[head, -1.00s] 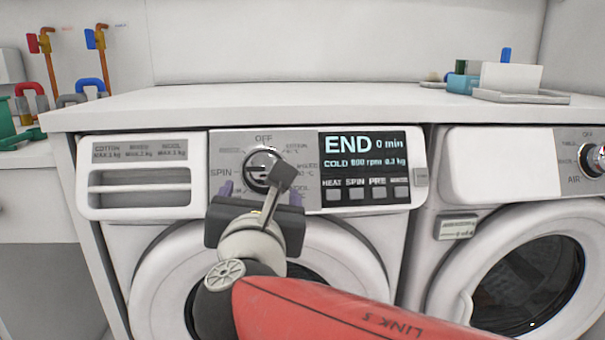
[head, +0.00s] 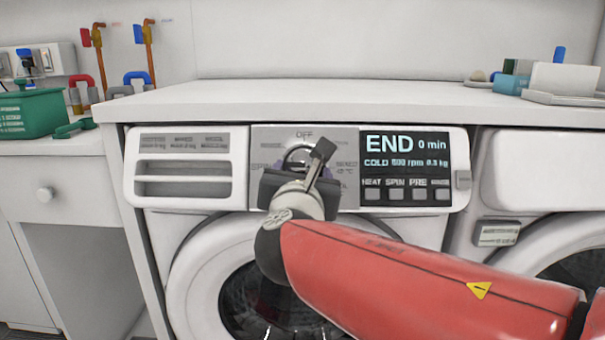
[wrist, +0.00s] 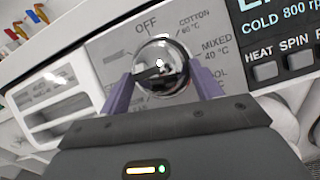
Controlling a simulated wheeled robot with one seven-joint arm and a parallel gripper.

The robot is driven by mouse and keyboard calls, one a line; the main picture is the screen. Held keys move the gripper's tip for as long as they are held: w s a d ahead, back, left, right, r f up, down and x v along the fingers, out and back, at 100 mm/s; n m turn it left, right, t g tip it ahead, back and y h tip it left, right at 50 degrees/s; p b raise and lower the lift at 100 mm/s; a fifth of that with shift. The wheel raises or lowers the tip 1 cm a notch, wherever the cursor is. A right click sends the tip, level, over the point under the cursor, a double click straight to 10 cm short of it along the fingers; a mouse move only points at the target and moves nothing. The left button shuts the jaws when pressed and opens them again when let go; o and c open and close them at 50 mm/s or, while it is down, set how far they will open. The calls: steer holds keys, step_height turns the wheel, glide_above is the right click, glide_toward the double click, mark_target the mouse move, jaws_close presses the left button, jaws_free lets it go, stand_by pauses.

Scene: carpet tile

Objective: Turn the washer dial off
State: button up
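The washer dial (head: 299,155) is a round chrome knob on the grey panel of the washer (head: 190,225), below the OFF mark. It also shows in the wrist view (wrist: 160,68), with a dark bar across it that points left, away from OFF. My gripper (head: 300,166) is in front of the panel. In the wrist view its two purple fingers (wrist: 160,80) stand spread, one on each side of the dial. They look close to its rim; I cannot tell if they touch. My gripper's body hides the dial's lower part in the head view.
A display (head: 405,157) reading END and 0 min is right of the dial, with buttons below it. A worktop (head: 300,100) overhangs the panel. A second washer (head: 545,170) stands at right. A green box (head: 30,112) is on the left counter.

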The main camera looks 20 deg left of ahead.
steer(key=c, duration=0.6)
